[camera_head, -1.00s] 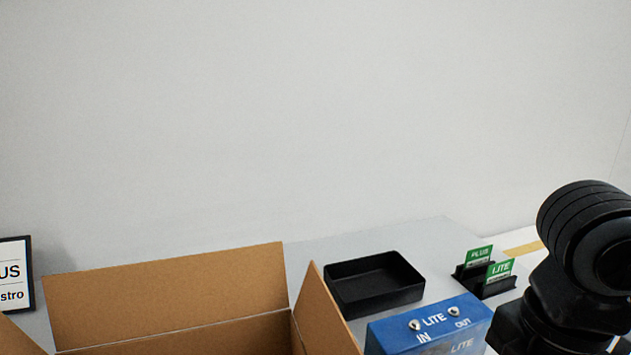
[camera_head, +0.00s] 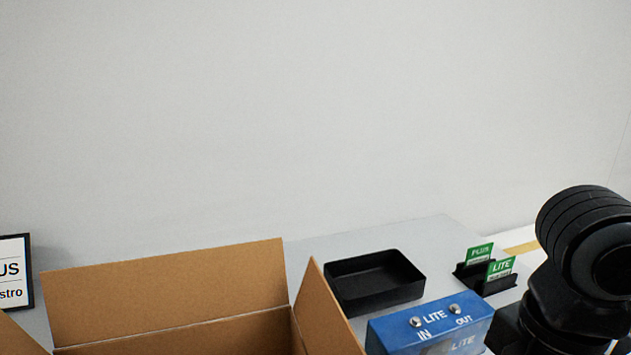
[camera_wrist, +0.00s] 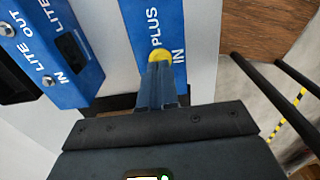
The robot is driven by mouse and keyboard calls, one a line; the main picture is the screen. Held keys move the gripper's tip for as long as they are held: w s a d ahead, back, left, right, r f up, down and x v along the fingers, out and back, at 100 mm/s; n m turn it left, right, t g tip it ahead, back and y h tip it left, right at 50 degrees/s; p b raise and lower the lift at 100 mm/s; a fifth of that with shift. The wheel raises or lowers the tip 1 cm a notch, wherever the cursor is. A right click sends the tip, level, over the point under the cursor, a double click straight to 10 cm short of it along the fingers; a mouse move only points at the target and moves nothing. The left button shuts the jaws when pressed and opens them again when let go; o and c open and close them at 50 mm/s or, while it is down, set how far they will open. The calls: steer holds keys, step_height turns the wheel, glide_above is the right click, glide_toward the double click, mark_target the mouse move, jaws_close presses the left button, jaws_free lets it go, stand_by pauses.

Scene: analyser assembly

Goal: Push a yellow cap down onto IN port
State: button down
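A yellow cap (camera_wrist: 160,54) shows in the wrist view at the fingertips, over the IN end of a blue box marked PLUS (camera_wrist: 147,19). My gripper (camera_wrist: 160,65) has its fingers close together, and their tips overlap the near part of the cap. The IN port under the cap is hidden, so I cannot tell how far down the cap sits. A blue LITE box (camera_wrist: 60,75) lies to the left, with bare metal IN and OUT ports. The LITE box (camera_head: 430,327) also shows in the head view; the PLUS box and gripper fingers do not.
An open cardboard box (camera_head: 165,292) stands left of the LITE box in the head view. A black tray (camera_head: 375,282) and a holder with green PLUS and LITE cards (camera_head: 490,268) are behind it. Dark bars (camera_wrist: 265,90) show at right in the wrist view.

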stand_by(0.3)
step_height(320, 180, up, 6)
steer(key=p, duration=0.6)
stand_by(0.4)
